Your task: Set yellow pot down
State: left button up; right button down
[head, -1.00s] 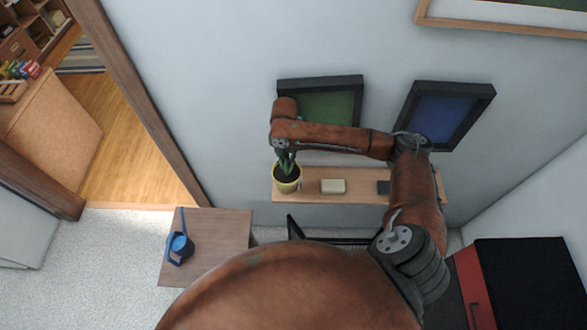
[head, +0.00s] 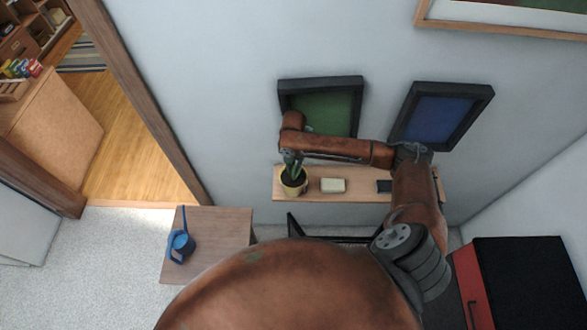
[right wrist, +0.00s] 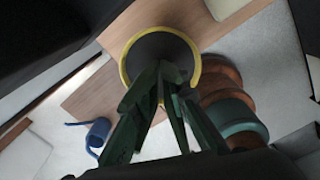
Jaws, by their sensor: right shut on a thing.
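The yellow pot (head: 294,188) holds a green plant and appears at the left end of the wooden wall shelf (head: 360,196). In the right wrist view, the pot's yellow rim (right wrist: 124,68) and dark soil show against the wood, with leaves rising toward the camera. My right gripper (head: 290,165) is right above the pot, at the plant, and is shut on the potted plant. Its fingertips are hidden by the leaves. I cannot tell whether the pot's base touches the shelf. My left gripper is not in view.
On the shelf, a cream block (head: 333,185) lies right of the pot, and a dark item (head: 384,186) is farther right. Green (head: 325,108) and blue (head: 440,118) framed panels are above. A blue watering can (head: 180,246) stands on a low wooden table (head: 222,225).

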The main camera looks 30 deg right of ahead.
jog(key=c, duration=1.9)
grip_release()
notch_tip(320, 180, up, 12)
jog(key=shift+r+b, duration=0.1)
jog(key=shift+b, duration=0.55)
